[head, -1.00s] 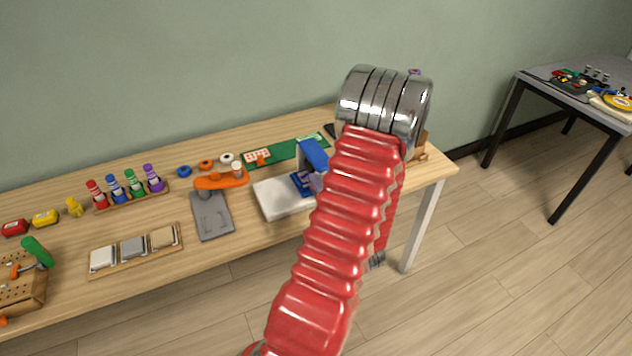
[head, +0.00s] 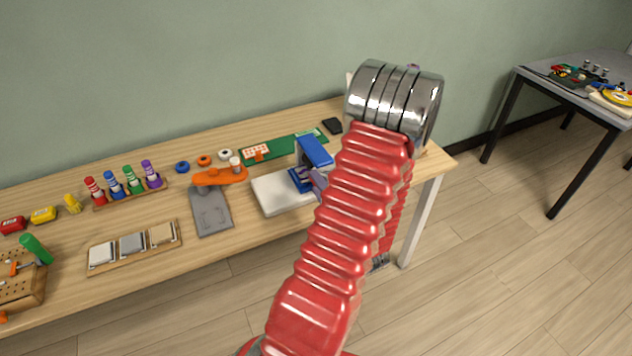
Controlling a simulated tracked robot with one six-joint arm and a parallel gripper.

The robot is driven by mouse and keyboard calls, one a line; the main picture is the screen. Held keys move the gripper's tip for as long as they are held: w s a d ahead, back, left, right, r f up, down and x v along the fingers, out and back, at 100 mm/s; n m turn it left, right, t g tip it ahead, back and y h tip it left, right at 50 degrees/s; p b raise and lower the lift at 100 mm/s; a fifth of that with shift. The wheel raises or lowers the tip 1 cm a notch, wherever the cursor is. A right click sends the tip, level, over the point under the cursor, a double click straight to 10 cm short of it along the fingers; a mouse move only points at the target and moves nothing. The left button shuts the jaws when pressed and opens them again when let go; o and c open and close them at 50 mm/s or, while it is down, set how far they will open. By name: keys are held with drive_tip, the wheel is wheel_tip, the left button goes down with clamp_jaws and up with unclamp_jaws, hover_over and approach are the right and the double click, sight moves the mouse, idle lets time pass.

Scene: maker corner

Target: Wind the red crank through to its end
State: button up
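I cannot make out a red crank in the head view. My red ribbed arm with its shiny metal joint covers the right part of the workbench, and what stands behind it is hidden. A white-based machine with a blue upper part (head: 315,151) stands just left of my arm, with a purple part on its near side, partly covered. My gripper does not show; the arm's far end is out of sight.
A grey table (head: 592,75) with small parts stands at the far right.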

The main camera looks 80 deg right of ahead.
drive_tip(key=shift+v, duration=2.7)
